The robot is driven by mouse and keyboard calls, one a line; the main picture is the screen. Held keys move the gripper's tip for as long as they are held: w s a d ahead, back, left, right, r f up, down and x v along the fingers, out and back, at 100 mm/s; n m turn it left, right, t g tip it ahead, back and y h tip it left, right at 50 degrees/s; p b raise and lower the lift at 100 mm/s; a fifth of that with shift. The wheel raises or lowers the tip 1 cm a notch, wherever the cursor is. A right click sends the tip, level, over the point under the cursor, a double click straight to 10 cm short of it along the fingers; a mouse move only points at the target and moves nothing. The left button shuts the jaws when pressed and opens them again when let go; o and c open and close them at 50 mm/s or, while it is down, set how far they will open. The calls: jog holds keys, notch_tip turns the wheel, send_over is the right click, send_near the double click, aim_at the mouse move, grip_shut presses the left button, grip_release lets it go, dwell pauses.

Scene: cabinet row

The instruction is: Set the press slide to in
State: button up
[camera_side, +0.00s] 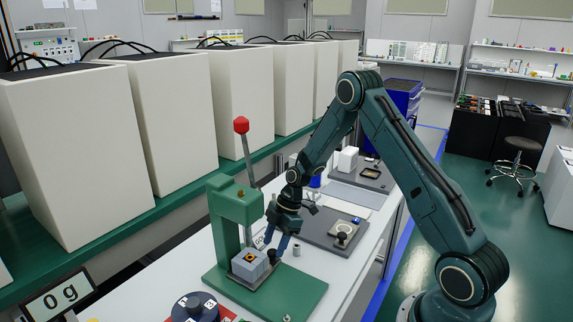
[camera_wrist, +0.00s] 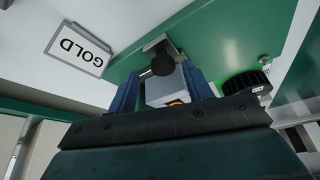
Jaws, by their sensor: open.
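The green press (camera_side: 238,215) stands on a green base plate, with a red-knobbed lever (camera_side: 241,126) raised above it. Its slide (camera_side: 262,277) is a grey metal plate at the foot of the press with a dark round knob (camera_side: 273,255) at its end. A light grey block (camera_side: 249,264) with an orange-gold centre sits at the slide. My gripper (camera_side: 276,245) is low over the knob end, pointing down. In the wrist view the knob (camera_wrist: 163,65) shows between my two open blue fingers (camera_wrist: 159,76); contact cannot be told. The block is partly hidden there.
A black dial (camera_side: 195,307) stands at the front. A grey plate with a fixture (camera_side: 342,234) lies behind. Tall white cabinets (camera_side: 100,150) line the left. A GOLD card (camera_wrist: 78,49) shows in the wrist view.

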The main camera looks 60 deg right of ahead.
jog(key=v, duration=1.2)
jog(key=shift+r, duration=0.25)
jog(key=s+a+r+m+t+h, duration=0.1)
jog(key=s+a+r+m, duration=0.2)
jog(key=s+a+r, duration=0.35)
jog(key=s+a+r+m+h, duration=0.2)
jog(key=s+a+r+m, duration=0.15)
jog(key=r, duration=0.55)
jog(key=s+a+r+m+t, duration=0.1)
jog(key=s+a+m, duration=0.1)
jog(key=s, duration=0.6)
jog(key=s+a+r+m+t+h, duration=0.1)
jog(key=s+a+r+m, duration=0.1)
jog(key=s+m, duration=0.3)
jog(key=s, duration=0.2)
jog(key=shift+s+a+t, duration=0.35)
jog(key=shift+s+t, duration=0.05)
